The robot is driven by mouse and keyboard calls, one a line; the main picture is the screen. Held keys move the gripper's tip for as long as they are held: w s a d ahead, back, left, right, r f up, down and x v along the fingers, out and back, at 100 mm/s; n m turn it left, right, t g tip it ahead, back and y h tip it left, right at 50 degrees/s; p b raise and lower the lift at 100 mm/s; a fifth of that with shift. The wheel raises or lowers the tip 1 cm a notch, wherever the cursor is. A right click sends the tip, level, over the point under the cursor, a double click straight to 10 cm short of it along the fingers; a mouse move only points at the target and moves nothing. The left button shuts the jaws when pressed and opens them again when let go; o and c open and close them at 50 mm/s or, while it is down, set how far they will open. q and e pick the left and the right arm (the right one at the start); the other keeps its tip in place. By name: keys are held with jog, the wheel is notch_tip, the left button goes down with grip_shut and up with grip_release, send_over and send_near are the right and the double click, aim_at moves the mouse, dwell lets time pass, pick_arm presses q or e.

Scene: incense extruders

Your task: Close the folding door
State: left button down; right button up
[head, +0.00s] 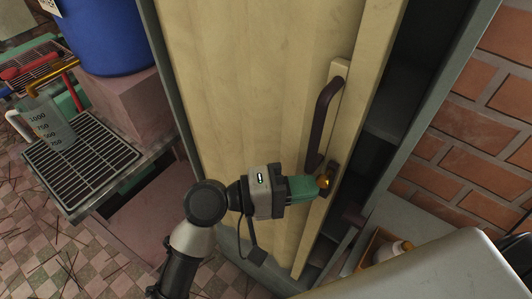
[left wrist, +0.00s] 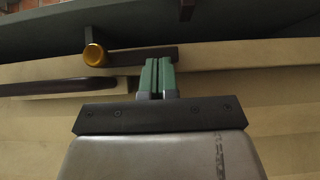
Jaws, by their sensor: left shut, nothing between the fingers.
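The folding door (head: 250,80) is a pale wooden panel in a grey-green frame. A dark open gap with shelves (head: 385,125) shows along its right side, so it stands partly open. Contact cannot be told.
A blue barrel (head: 105,35) on a pinkish block, a measuring jug (head: 48,125) and a wire rack (head: 85,160) stand at the left. A brick wall (head: 480,120) is at the right. A small bottle (head: 392,250) stands in a wooden tray at the lower right.

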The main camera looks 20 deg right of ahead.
pick_arm(q)
jog(key=s+d, duration=0.1)
jog(key=s, duration=0.1)
jog(key=s+d+p, duration=0.1)
jog(key=s+d, duration=0.1)
jog(key=shift+s+d, duration=0.1)
jog(key=shift+s, duration=0.05)
pick_arm(e)
jog(key=shift+r, duration=0.7)
jog(key=shift+w+a, duration=0.1)
